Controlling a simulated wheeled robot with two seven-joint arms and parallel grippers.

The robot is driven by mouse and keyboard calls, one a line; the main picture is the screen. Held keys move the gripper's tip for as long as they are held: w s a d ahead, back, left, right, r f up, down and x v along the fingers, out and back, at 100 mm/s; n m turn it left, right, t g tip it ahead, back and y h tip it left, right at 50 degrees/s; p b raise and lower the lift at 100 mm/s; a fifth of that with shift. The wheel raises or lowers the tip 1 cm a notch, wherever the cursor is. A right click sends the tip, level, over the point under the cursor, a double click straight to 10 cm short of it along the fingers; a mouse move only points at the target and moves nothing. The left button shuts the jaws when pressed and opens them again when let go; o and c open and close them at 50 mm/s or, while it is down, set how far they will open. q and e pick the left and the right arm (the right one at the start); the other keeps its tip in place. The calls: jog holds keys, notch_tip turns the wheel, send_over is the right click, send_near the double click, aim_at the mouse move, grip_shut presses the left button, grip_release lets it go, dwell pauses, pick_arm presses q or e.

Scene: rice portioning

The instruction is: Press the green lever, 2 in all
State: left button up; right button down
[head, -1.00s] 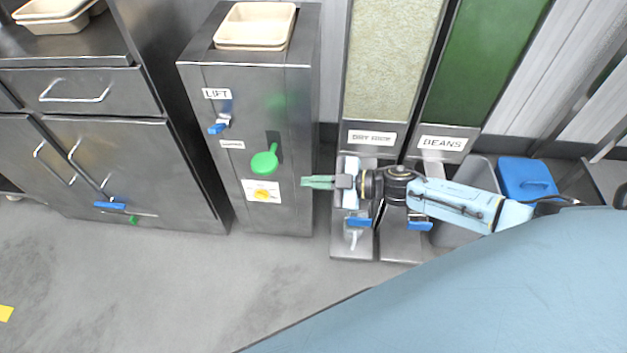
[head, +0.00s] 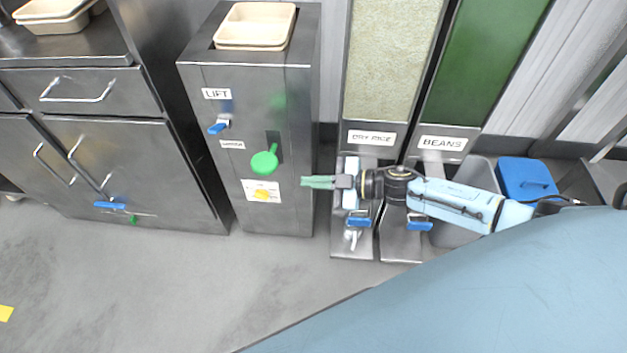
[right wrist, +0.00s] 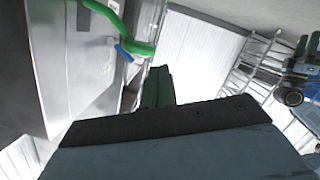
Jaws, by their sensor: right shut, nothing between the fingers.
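The green lever (head: 264,161) has a round green paddle and sticks out from the front of the steel cabinet (head: 292,130). In the right wrist view a green lever arm (right wrist: 112,20) shows at the upper left. My right gripper (head: 304,182) is shut and empty, to the right of the green lever and slightly lower, apart from it. Its green fingers (right wrist: 158,86) show closed together in the right wrist view. My left gripper is not in view.
A blue lift handle (head: 219,126) is on the same cabinet, with tan trays (head: 255,26) on top. Dry rice (head: 391,60) and beans (head: 490,60) dispensers with blue levers stand behind my right arm. The floor in front is clear.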

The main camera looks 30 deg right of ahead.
dwell(0.5)
jog(key=s+d+f+m+t+h, duration=0.1)
jog(key=s+d+f+m+h, duration=0.4)
jog(key=f+m+h, duration=0.55)
jog(key=s+f+m+g+h, duration=0.1)
jog(key=s+f+m+g, duration=0.1)
jog(key=s, duration=0.7)
jog(key=s+d+f+m+g+h, duration=0.1)
jog(key=s+f+g, duration=0.4)
jog(key=s, duration=0.4)
jog(key=shift+d+m+g, duration=0.3)
jog(key=shift+m+g, duration=0.05)
jog(key=shift+g, duration=0.25)
jog(key=shift+h, duration=0.25)
